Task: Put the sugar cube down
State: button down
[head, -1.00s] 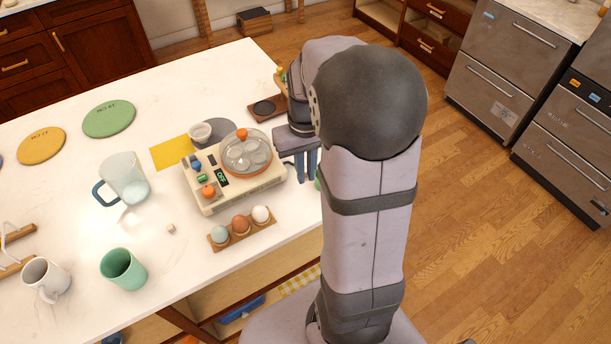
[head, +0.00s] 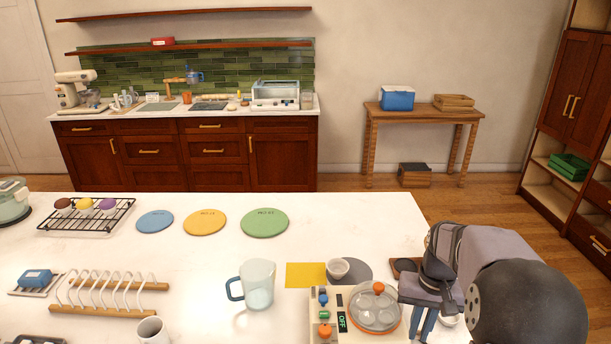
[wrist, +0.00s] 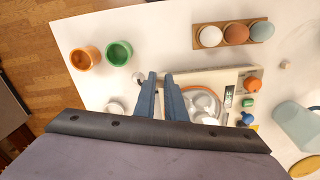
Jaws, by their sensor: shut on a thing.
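My gripper (wrist: 160,78) points down over the counter, beside the egg cooker (wrist: 215,85). In the wrist view its two blue fingers stand a small gap apart, and what they hold between them cannot be made out. In the head view the gripper (head: 424,325) is at the lower right, beside the egg cooker (head: 364,328), with its fingertips cut off by the frame edge. A small pale cube (wrist: 285,65) that looks like a sugar cube lies on the counter at the right of the wrist view, apart from my gripper. It is outside the head view.
An orange cup (wrist: 86,58) and a green cup (wrist: 119,53) stand left of the fingers. A wooden holder with eggs (wrist: 211,36) lies beyond.

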jog(key=a+f+n, duration=0.1)
jog(key=a, duration=0.2)
jog(key=w+a+f+n, duration=0.1)
jog(key=a, duration=0.3)
jog(key=a+f+n, duration=0.1)
jog(key=a+f, duration=0.1)
jog(key=a, duration=0.1)
jog(key=shift+w+a, duration=0.3)
jog(key=shift+a, duration=0.1)
jog(key=d+r+m, duration=0.1)
jog(key=d, duration=0.2)
jog(key=s+d+r+m, duration=0.1)
jog(key=d, duration=0.3)
jog(key=d+r+m, duration=0.1)
jog(key=d+r, duration=0.1)
jog(key=d, duration=0.1)
jog(key=shift+s+d, duration=0.25)
jog(key=shift+d, duration=0.1)
jog(key=s+d+n, duration=0.1)
jog(key=s, duration=0.5)
jog(key=shift+s+d+f, duration=0.15)
jog(key=shift+d+f, duration=0.05)
jog(key=shift+f, duration=0.2)
